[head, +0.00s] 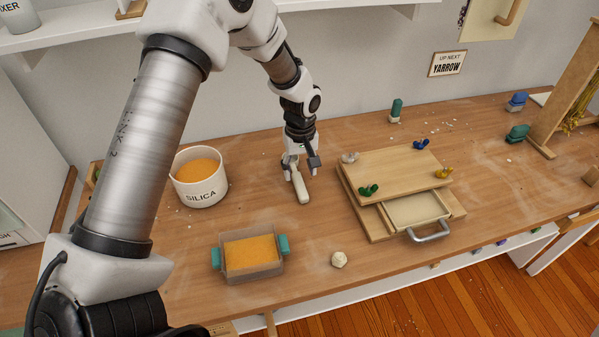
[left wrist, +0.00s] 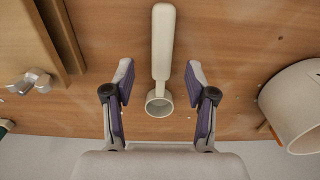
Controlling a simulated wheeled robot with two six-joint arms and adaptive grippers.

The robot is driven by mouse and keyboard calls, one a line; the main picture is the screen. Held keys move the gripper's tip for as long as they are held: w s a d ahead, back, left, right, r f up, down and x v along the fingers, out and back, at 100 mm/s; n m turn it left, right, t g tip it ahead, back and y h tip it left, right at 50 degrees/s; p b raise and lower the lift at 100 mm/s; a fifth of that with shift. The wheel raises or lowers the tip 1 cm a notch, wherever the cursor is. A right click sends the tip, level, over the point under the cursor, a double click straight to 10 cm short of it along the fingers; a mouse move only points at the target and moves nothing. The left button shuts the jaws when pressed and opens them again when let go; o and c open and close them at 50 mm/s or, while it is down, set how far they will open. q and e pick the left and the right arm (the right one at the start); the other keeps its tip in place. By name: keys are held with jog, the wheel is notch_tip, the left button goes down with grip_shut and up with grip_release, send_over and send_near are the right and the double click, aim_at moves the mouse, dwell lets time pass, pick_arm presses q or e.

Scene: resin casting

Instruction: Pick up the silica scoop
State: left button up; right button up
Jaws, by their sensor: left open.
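The silica scoop (head: 301,190) is cream-coloured and lies on the wooden bench, its handle pointing toward the front. My left gripper (head: 301,165) is above its far end, pointing down. In the left wrist view, the scoop (left wrist: 163,45) runs between the two spread fingers of the gripper (left wrist: 160,80), its round cup nearer the palm. Gaps show on both sides, so the fingers do not hold it. The white silica pot (head: 201,192), filled with orange grains, stands left of the gripper. My right gripper is not in view.
A wooden press with a drawer (head: 415,210) and coloured wing nuts stands right of the scoop. A tray of orange grains (head: 250,255) with teal handles is in front left. A pale lump (head: 339,259) lies near the front edge. The pot's rim (left wrist: 295,105) is close at the right in the wrist view.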

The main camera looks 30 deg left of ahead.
aim_at(299, 182)
pick_arm(q)
notch_tip(299, 182, down, 4)
jog(key=shift+s+d+p, duration=0.1)
jog(key=shift+s+p, duration=0.05)
jog(key=shift+p, duration=0.15)
grip_shut()
